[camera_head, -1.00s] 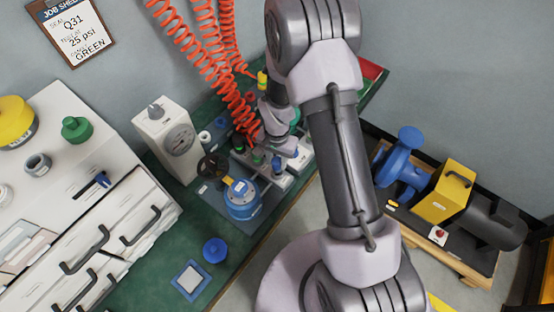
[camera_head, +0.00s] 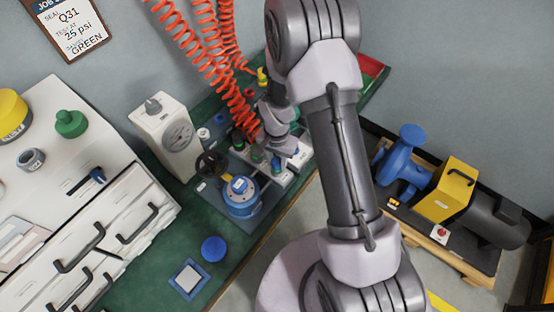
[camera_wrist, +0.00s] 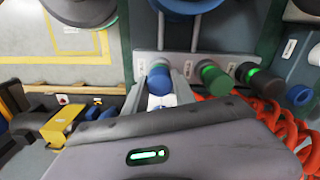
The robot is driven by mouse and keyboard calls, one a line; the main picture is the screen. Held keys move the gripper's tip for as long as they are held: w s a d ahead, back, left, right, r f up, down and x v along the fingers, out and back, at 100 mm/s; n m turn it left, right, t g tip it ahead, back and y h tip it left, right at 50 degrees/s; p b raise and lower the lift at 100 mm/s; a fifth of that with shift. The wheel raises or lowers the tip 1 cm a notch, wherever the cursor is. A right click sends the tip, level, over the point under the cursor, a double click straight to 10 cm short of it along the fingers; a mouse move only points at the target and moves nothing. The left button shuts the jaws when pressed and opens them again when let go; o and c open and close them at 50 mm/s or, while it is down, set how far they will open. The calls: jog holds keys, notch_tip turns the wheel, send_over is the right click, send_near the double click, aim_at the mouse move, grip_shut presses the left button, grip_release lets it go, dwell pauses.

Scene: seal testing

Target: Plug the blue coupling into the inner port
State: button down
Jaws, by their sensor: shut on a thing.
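In the wrist view, the blue coupling (camera_wrist: 159,80) sits between the two fingers of my gripper (camera_wrist: 160,97), which is shut on it. Its far end is close to a grey block (camera_wrist: 178,62); I cannot tell whether it is seated in a port. In the head view, a blue coupling (camera_head: 276,164) shows just below my gripper (camera_head: 284,150), at the row of fittings. The inner port itself is not clearly visible.
A blue round housing (camera_head: 242,197) with a dark handwheel stands beside the fittings. A white gauge box (camera_head: 167,135) is behind it. Red coiled hoses (camera_head: 205,60) hang close to my gripper. A blue cap (camera_head: 214,249) lies on the green bench top.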

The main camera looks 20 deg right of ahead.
jog(key=shift+f, duration=0.15)
jog(key=c, duration=0.9)
grip_release()
jog(key=shift+c, duration=0.2)
notch_tip(320, 180, up, 18)
jog(key=p, duration=0.6)
jog(key=shift+f+p, duration=0.25)
jog(key=shift+p, duration=0.1)
